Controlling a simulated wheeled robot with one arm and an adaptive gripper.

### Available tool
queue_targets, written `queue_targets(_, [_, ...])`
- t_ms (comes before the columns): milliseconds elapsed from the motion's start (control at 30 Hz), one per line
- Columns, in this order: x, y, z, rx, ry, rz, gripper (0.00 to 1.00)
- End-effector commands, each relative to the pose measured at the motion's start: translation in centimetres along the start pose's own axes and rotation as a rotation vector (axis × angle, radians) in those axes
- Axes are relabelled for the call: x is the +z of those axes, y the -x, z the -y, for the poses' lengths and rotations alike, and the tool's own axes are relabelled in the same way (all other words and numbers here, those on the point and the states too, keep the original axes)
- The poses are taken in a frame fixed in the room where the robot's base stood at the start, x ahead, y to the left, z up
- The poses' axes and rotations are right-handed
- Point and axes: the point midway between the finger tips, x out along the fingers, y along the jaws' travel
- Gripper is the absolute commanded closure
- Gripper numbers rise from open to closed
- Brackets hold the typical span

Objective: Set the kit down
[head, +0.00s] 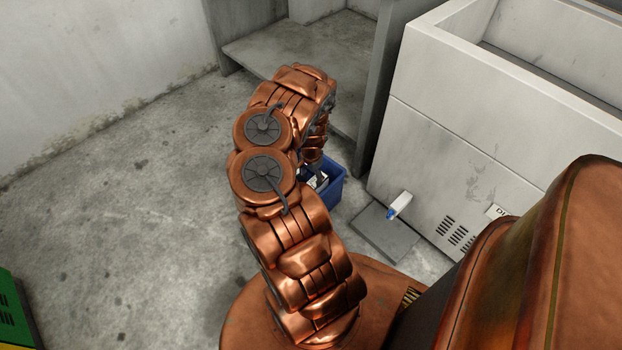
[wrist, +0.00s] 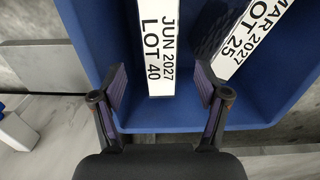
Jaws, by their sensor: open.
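A kit with a white label reading "JUN 2027 LOT 40" (wrist: 158,45) is in the blue bin (wrist: 140,120), in the wrist view. A second white label, "MAR 2027 LOT 25" (wrist: 252,38), lies tilted to its right in the same bin. My gripper (wrist: 160,82) is open, its fingers on either side of the LOT 40 label and apart from it in the picture. In the head view the blue bin (head: 331,193) stands on the floor, partly hidden by my arm, and my gripper is mostly hidden there.
A grey slab (head: 385,236) lies on the floor right of the bin, with a white item with a blue end (head: 399,205) by it. A large pale grey box-like unit (head: 480,130) stands at the right. A grey shelf (head: 285,65) is behind.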

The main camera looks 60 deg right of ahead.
Motion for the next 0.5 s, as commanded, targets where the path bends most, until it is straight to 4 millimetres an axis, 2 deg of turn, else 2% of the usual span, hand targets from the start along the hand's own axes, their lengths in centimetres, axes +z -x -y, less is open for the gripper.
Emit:
queue_targets(33, [0.0, 1.2, 0.2, -0.002, 0.002, -0.001, 0.26])
queue_targets(133, [0.0, 2.3, 0.2, -0.003, 0.002, -0.002, 0.26])
queue_targets(500, [0.4, 3.4, 0.6, -0.006, 0.012, 0.004, 0.26])
